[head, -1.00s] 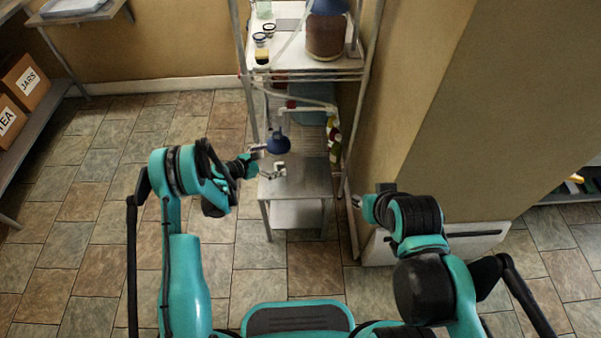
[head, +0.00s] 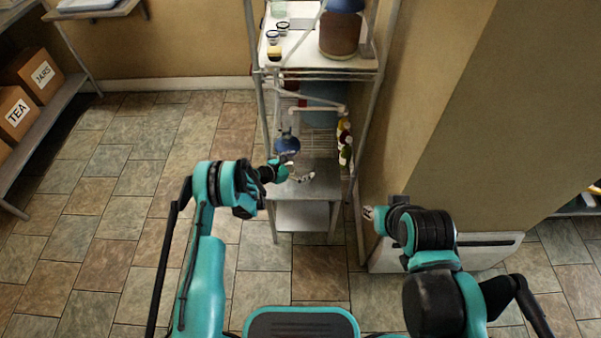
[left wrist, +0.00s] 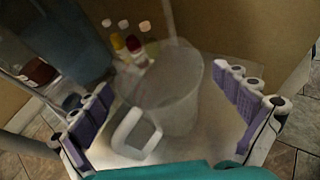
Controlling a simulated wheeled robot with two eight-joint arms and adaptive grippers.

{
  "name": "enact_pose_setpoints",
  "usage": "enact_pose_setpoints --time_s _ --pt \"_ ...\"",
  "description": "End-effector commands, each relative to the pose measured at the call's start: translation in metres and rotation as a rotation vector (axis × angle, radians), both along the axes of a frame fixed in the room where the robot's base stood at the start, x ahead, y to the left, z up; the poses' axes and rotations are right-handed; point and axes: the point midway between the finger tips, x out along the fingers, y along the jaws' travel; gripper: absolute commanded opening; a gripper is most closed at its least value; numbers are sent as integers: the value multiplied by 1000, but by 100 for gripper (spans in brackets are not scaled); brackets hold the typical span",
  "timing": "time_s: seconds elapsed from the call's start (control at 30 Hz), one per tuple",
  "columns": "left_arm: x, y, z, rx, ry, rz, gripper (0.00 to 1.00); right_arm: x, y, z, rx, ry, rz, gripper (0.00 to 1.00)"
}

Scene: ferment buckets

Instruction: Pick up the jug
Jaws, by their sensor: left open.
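The jug (left wrist: 180,95) is a clear, translucent vessel with a pale looped handle (left wrist: 135,135) toward me in the left wrist view. It stands on a light surface. My left gripper (left wrist: 167,82) is open, with purple-padded fingers on either side of the jug and room showing beside it. In the head view my left gripper (head: 294,168) is over the low metal table (head: 318,190), and the jug is hard to make out there. My right gripper (head: 368,213) is near the wall at right, away from the table; its fingers are too small to read.
A shelving rack (head: 363,130) rises around the low table, with a brown bucket (head: 342,38) on its upper shelf. Small bottles (head: 345,140) stand behind at right. A blue round object (head: 287,145) sits close to my left gripper. Tiled floor at left is clear.

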Motion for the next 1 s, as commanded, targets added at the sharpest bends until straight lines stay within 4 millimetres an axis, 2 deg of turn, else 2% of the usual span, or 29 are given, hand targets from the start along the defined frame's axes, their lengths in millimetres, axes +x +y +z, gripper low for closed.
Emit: enact_pose_setpoints --time_s 0.1,0.13,0.3,0.33,0.43,0.47,0.73,0.87,1.0 --pt "0 0 1 0 0 0 99 0 0 1 0 0 0 33" --pt "0 0 1 0 0 0 94 0 0 1 0 0 0 33" --pt "0 0 1 1 0 0 49 0 0 1 0 0 0 33" --pt "0 0 1 1 0 0 45 0 0 1 0 0 0 33" --pt "0 0 1 1 0 0 45 0 0 1 0 0 0 33" --pt "0 0 1 1 0 0 40 0 0 1 0 0 0 33" --pt "0 0 6 1 0 0 40 0 0 4 0 0 0 33" --pt "0 0 20 1 0 0 40 0 0 12 0 0 0 33" --pt "0 1 47 1 -1 0 40 0 0 26 0 0 0 33"
